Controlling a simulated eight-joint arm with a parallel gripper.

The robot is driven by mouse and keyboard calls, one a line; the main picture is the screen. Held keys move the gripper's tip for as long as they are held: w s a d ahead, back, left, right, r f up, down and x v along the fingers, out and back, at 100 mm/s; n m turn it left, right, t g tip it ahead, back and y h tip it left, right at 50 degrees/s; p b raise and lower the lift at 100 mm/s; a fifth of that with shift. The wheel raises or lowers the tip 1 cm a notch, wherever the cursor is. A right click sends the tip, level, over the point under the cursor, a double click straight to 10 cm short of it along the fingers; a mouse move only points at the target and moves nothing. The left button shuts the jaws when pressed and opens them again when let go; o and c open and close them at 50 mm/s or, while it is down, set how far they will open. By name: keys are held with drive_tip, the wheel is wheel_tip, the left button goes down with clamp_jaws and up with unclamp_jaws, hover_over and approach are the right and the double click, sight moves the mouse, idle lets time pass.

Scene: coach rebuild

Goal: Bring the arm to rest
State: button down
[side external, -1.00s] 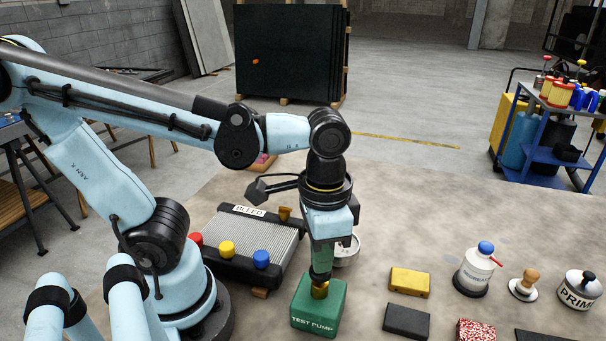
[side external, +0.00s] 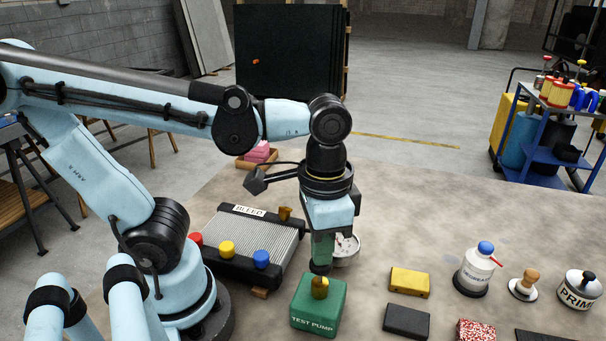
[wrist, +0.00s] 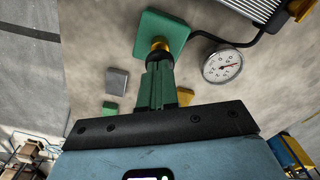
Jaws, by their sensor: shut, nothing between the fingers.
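My gripper (side external: 320,268) points down, just above the green test pump (side external: 305,312) on the bench. Its green fingers end in dark tips and are shut with nothing held. The pump's brass fitting (side external: 320,290) stands on top of it, with a small gap seeming to lie below the fingertips. In the wrist view, the shut fingertips (wrist: 158,60) overlap the brass fitting (wrist: 160,43) on the pump (wrist: 180,28), so contact cannot be judged there.
A radiator marked BLEED (side external: 250,240) with red, yellow and blue caps lies left of my gripper. A round gauge (wrist: 222,66) sits close by. Yellow (side external: 409,281) and dark (side external: 406,321) blocks and a white bottle (side external: 475,268) stand right. The bench behind them is clear.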

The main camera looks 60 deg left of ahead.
drive_tip(key=shift+r, duration=0.9)
drive_tip(key=shift+f, duration=0.1)
drive_tip(key=shift+f, duration=2)
drive_tip(key=shift+r, duration=2.05)
